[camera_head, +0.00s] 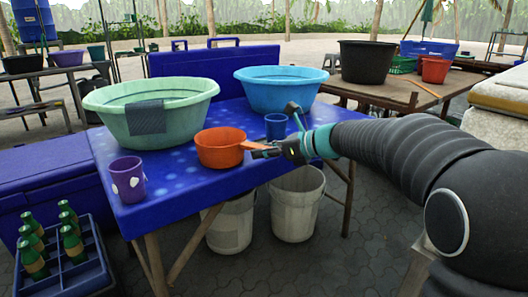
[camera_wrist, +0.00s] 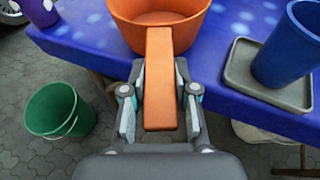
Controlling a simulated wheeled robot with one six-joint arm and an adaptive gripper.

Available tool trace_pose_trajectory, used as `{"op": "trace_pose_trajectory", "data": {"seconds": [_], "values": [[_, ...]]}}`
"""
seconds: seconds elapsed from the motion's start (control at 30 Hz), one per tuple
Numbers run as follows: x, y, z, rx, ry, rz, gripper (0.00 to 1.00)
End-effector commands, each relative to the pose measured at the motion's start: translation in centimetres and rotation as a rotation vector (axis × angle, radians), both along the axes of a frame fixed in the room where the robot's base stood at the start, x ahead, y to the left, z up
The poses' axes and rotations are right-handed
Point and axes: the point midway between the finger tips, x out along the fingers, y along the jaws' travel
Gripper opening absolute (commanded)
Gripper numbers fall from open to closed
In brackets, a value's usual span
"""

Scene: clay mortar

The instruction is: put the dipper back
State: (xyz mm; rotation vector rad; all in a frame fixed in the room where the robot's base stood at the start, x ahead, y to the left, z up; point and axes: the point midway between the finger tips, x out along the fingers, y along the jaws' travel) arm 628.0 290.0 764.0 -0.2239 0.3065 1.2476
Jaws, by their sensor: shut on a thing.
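The orange dipper (camera_head: 219,149) is upright over the front part of the blue table, its handle pointing right toward my gripper (camera_head: 265,150). In the wrist view my gripper (camera_wrist: 160,105) has one finger on each side of the dipper's flat handle (camera_wrist: 160,75) and is shut on it. The dipper's bowl (camera_wrist: 155,15) is at the top of that view, cut off by the edge. I cannot tell whether its base touches the table. A light green basin (camera_head: 175,112) stands behind it to the left, and a blue basin (camera_head: 277,90) behind to the right.
The blue table (camera_head: 185,200) holds a purple cup (camera_head: 126,185) at left and a blue cup (camera_head: 276,127) at right, on a grey tray (camera_wrist: 238,70). A grey cloth (camera_head: 146,117) hangs over the green basin's rim. White buckets (camera_head: 296,205) stand below.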

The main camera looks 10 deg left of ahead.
Motion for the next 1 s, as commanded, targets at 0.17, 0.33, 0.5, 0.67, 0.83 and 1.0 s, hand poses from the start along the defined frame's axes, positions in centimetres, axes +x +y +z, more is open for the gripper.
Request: {"op": "trace_pose_trajectory", "data": {"seconds": [0.17, 0.33, 0.5, 0.67, 0.83, 1.0], "values": [[0.0, 0.0, -0.3, 0.0, 0.0, 0.0, 0.0], [0.0, 0.0, -0.3, 0.0, 0.0, 0.0, 0.53], [0.0, 0.0, -0.3, 0.0, 0.0, 0.0, 0.53], [0.0, 0.0, 0.2, 0.0, -0.001, 0.0, 0.53], [-0.5, -2.0, 0.9, -0.001, -0.002, -0.003, 0.53], [-1.5, -5.0, 2.1, 0.001, -0.002, -0.004, 0.53]]}}
